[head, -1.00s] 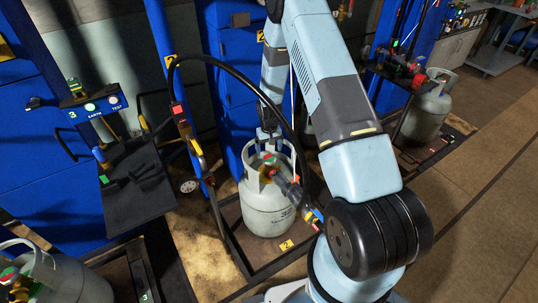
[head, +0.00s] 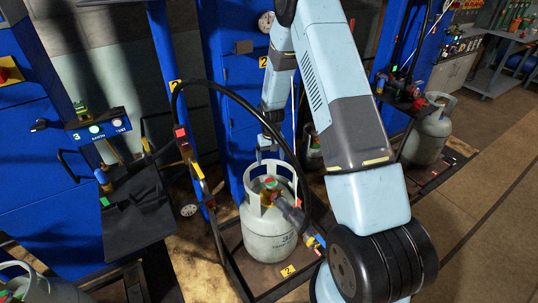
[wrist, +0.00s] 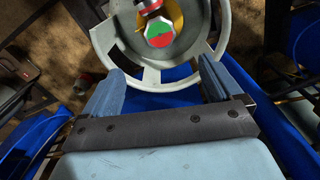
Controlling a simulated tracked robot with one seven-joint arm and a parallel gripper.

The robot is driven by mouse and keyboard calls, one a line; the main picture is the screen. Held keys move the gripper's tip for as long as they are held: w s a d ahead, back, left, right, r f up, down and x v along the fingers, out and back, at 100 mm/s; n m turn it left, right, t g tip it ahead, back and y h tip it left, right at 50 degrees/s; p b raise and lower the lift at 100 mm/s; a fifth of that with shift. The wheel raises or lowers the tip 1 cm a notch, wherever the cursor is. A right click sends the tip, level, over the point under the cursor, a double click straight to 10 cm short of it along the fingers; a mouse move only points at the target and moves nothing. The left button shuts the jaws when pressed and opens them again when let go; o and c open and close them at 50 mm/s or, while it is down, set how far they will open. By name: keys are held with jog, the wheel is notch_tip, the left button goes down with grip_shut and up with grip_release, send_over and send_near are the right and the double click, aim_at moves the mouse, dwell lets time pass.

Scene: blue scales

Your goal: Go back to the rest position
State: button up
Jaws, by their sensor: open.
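My gripper (head: 267,150) is above the back rim of the grey gas cylinder (head: 268,238) at scale 2, in the head view. In the wrist view my gripper (wrist: 160,88) has its two fingers wide apart with nothing between them but the view down to the cylinder's collar (wrist: 115,60). The cylinder's valve has a red and green top (wrist: 159,32). A filling head with a black hose (head: 290,212) sits at the valve; I cannot tell whether it is locked on.
A blue post with a hose stands left of the cylinder, and a black shelf (head: 140,225) with an EARTH TEST panel (head: 97,130) is further left. Another cylinder (head: 428,135) stands at the right. Brown floor at the right is clear.

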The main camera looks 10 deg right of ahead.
jog(key=s+d+r+t, duration=0.1)
jog(key=s+r, duration=0.2)
jog(key=r, duration=0.7)
jog(key=s+r+t, duration=0.1)
jog(key=s+r, duration=0.3)
jog(key=r, duration=0.7)
jog(key=s+d+r+t, duration=0.1)
jog(key=s+r, duration=0.2)
jog(key=r, duration=0.7)
jog(key=s+r+t, duration=0.1)
jog(key=s+r, duration=0.4)
jog(key=s, duration=0.4)
jog(key=s+r, duration=0.4)
jog(key=s, duration=0.5)
jog(key=s+d+r+m+t, duration=0.1)
jog(key=s+r, duration=0.4)
jog(key=s, duration=0.3)
jog(key=shift+s+r+t, duration=0.3)
jog(key=shift+s, duration=0.1)
